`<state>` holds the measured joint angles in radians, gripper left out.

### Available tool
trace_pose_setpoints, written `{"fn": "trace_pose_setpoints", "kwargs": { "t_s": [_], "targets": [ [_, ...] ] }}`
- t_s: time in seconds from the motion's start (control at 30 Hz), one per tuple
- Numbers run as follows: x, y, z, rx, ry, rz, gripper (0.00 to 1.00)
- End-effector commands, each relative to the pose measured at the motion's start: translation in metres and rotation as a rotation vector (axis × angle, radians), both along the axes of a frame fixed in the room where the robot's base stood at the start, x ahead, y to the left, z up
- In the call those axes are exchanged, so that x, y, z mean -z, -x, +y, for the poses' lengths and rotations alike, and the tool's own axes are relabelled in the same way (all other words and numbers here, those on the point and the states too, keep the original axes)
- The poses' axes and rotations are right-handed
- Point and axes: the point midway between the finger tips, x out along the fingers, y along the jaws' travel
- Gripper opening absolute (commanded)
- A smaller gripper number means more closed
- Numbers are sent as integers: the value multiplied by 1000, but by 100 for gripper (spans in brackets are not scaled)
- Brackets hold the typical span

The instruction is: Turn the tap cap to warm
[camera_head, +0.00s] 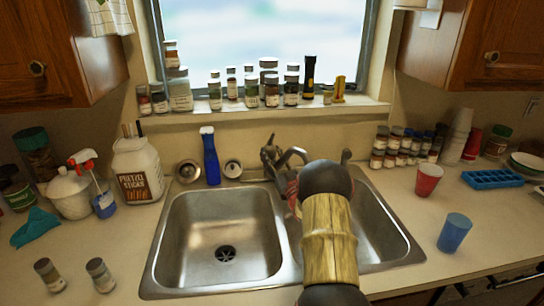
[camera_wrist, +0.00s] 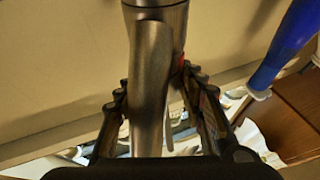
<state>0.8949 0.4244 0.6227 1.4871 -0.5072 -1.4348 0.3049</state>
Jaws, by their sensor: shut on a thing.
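The metal tap (camera_head: 270,158) stands behind the double sink, partly hidden by my arm in the head view. In the wrist view its grey metal cap and lever (camera_wrist: 150,60) run down the middle of the picture. My gripper (camera_wrist: 156,80) has one finger on each side of the lever and is shut on it. In the head view my gripper is mostly hidden behind my arm, close by the tap.
The sink's left basin (camera_head: 215,235) is empty. A blue bottle (camera_head: 210,156) stands left of the tap and shows at the right of the wrist view. Several jars line the sill. A red cup (camera_head: 428,180) and a blue cup (camera_head: 454,232) stand right of the sink.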

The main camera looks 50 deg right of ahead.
Motion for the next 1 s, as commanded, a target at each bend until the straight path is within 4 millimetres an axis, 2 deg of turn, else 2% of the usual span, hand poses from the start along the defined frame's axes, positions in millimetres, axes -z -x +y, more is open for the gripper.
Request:
{"fn": "trace_pose_setpoints", "kwargs": {
  "t_s": [0.17,0.2,0.5,0.83,1.0],
  "targets": [
    [0,0,0,-1,1,1,14],
    [0,0,0,-1,0,1,41],
    [0,0,0,-1,0,1,58],
    [1,2,0,-1,0,1,58],
    [8,17,5,1,-2,1,58]
  ]
}}
